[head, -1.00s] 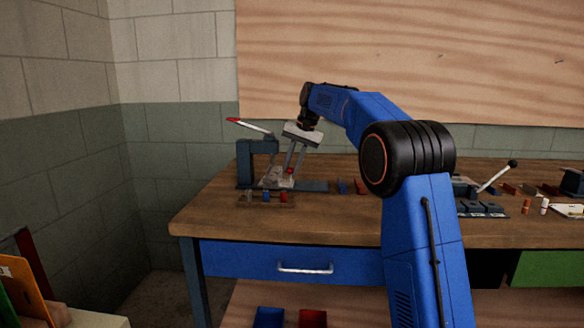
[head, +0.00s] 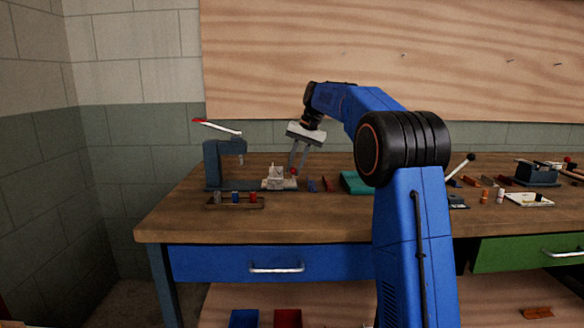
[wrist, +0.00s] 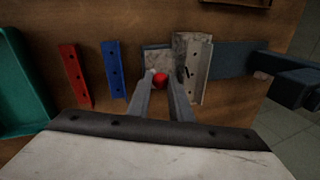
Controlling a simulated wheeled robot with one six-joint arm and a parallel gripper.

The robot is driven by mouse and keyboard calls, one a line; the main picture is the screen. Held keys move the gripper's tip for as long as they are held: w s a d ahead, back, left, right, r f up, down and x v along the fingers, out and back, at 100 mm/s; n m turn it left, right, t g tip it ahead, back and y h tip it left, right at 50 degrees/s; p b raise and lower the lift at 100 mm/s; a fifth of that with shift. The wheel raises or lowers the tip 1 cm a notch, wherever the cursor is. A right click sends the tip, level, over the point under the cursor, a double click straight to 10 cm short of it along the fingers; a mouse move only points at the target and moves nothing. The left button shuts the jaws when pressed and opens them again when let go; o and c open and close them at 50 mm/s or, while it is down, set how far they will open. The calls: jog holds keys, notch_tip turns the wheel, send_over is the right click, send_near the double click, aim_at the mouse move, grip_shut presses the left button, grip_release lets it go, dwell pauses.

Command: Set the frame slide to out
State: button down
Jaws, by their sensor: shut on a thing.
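The frame slide is a pale grey block (head: 276,180) at the right end of the low dark base of a blue-grey press (head: 212,165). It has a small red knob (head: 294,172) on its right side. In the wrist view the slide (wrist: 192,66) and red knob (wrist: 160,79) lie ahead, with a bare stretch of dark rail (wrist: 238,58) between slide and press. My gripper (head: 296,170) is shut on the red knob, its fingers reaching down from above. In the wrist view the fingers (wrist: 161,82) flank the knob.
A blue strip (wrist: 113,69) and a red strip (wrist: 74,74) lie beside the slide, with a teal tray (wrist: 36,120) beyond them. A small rack (head: 250,206) with coloured pieces stands in front of the press. A red-tipped lever (head: 217,127) tops the press.

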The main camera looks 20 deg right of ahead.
jog(key=c, duration=1.6)
grip_release()
jog(key=shift+d, duration=0.35)
jog(key=v, duration=1.7)
jog(key=shift+s+r, duration=0.1)
jog(key=shift+r, duration=0.05)
